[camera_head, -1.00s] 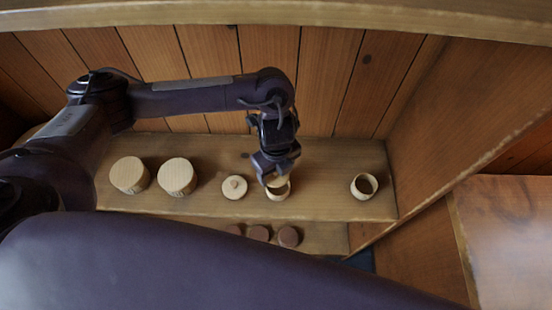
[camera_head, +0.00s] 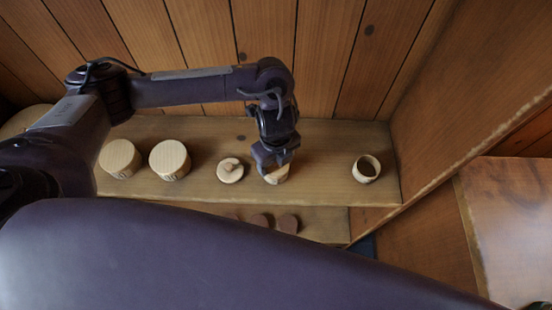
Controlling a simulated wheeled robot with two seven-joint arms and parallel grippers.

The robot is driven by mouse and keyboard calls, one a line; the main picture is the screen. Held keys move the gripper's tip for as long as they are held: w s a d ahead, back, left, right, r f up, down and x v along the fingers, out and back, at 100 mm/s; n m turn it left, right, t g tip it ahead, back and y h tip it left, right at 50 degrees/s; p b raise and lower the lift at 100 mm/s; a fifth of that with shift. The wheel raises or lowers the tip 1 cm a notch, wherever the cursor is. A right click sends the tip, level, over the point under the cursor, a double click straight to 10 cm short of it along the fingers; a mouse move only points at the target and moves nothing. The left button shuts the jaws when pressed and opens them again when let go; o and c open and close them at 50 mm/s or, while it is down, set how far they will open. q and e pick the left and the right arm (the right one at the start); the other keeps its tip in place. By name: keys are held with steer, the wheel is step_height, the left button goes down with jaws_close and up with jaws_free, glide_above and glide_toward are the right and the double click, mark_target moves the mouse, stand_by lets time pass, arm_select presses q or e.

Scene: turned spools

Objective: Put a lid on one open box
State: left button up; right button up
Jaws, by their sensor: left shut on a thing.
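My left gripper (camera_head: 274,162) comes down from above over a pale round wooden box (camera_head: 277,178) on the shelf. It is shut on a pale lid, mostly hidden behind the fingers, at the box's top. The fingers cover most of the box's mouth, so I cannot tell if the lid is seated. Just left lies another round pale lid with a knob (camera_head: 230,170); whether a box is under it is unclear. A second open box (camera_head: 366,169), with a dark hollow, stands at the right, apart from the gripper. My right gripper is not in view.
Two larger pale cylinders stand at the left of the shelf (camera_head: 320,185), one on the left (camera_head: 120,159) and one beside it (camera_head: 170,160). Several brown round pieces (camera_head: 287,223) lie on a lower ledge. Plank walls enclose the back and right. Shelf space is free before the right box.

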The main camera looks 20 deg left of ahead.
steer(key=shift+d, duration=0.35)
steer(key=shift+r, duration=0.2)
arm_select(q)
steer(key=shift+f, duration=0.2)
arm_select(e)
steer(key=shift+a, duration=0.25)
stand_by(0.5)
arm_select(q)
steer(key=o, duration=1.2)
steer(key=shift+o, duration=0.2)
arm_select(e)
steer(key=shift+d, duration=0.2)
arm_select(q)
steer(key=shift+r+p, duration=0.2)
steer(key=shift+p, duration=0.15)
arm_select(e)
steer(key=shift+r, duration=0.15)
arm_select(q)
steer(key=shift+r+p, duration=0.6)
steer(key=shift+p, duration=0.05)
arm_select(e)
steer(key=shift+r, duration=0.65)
